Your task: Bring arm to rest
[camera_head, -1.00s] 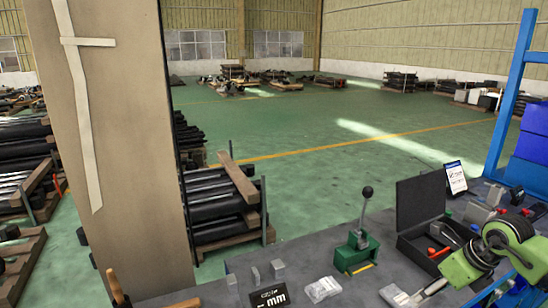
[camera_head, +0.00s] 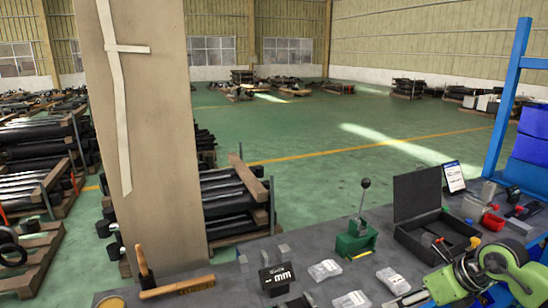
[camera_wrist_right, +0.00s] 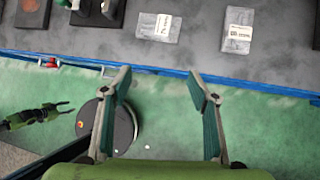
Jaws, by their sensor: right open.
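My right arm (camera_head: 505,268), green and black, is at the lower right of the head view, in front of the workbench. In the right wrist view my right gripper (camera_wrist_right: 162,88) has its two fingers wide apart with nothing between them. It is over the green floor, just off the blue bench edge (camera_wrist_right: 170,72). A green and black jointed part (camera_wrist_right: 35,115) at the left of the wrist view looks like my other arm's end; its jaw state is unclear. No left arm shows in the head view.
The grey bench (camera_head: 330,250) holds a green lever stand (camera_head: 356,238), an open black case (camera_head: 418,205), a hammer (camera_head: 145,268), a mm sign (camera_head: 277,277) and several clear bags (camera_head: 325,270). A blue frame (camera_head: 508,90) rises at right.

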